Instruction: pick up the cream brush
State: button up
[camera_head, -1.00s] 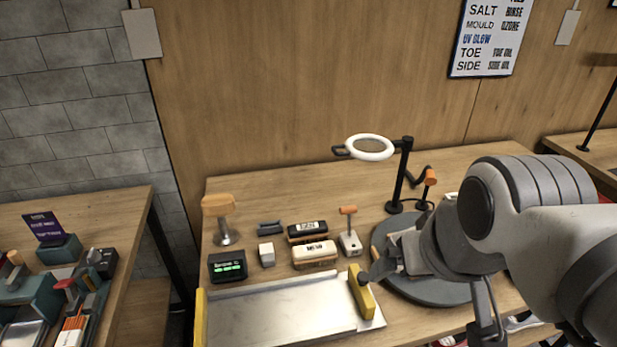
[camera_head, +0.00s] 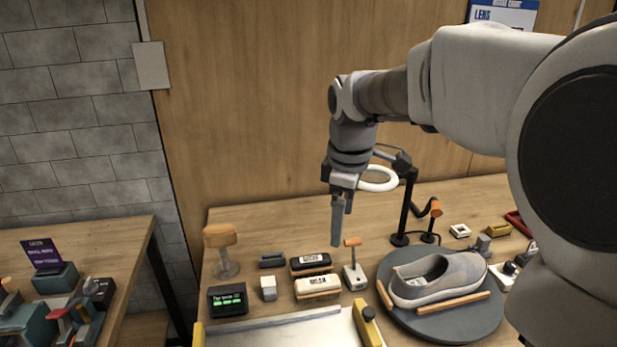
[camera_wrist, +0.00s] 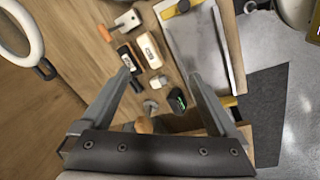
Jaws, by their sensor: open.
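In the wrist view the cream brush (camera_wrist: 149,51) shows below the gripper, beside the black-topped brush (camera_wrist: 129,58). My gripper (camera_head: 338,243) hangs pointing down above the table, behind and slightly right of the cream brush, holding nothing. In the wrist view its two fingers (camera_wrist: 165,78) are spread wide apart, with the brushes well below them.
A small orange-handled tool (camera_head: 355,277) stands right of the cream brush. A white block (camera_head: 268,288) and a dark display box (camera_head: 228,301) are left. A metal tray (camera_head: 270,333) lies in front. A sneaker (camera_head: 438,279) rests on a round turntable (camera_head: 470,325). A ring lamp (camera_head: 380,180) stands behind.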

jog(key=w+a+f+n+g, duration=0.2)
jog(key=w+a+f+n, duration=0.35)
jog(key=w+f, duration=0.25)
jog(key=b, duration=0.2)
send_over(318, 281)
jog(key=a, duration=0.1)
jog(key=shift+n, duration=0.45)
jog(key=f, duration=1.2)
jog(key=shift+s+a+f, duration=0.1)
jog(key=shift+a+f, duration=0.1)
jog(key=shift+f, duration=0.1)
jog(key=shift+d+f+b, duration=0.15)
jog(key=shift+d+f, duration=0.1)
jog(key=shift+f, duration=0.65)
jog(key=shift+d+f+b, duration=0.2)
jog(key=shift+f, duration=0.65)
jog(key=shift+d+f+b, duration=0.15)
jog(key=shift+d+f, duration=0.1)
jog(key=shift+f, duration=0.65)
grip_shut()
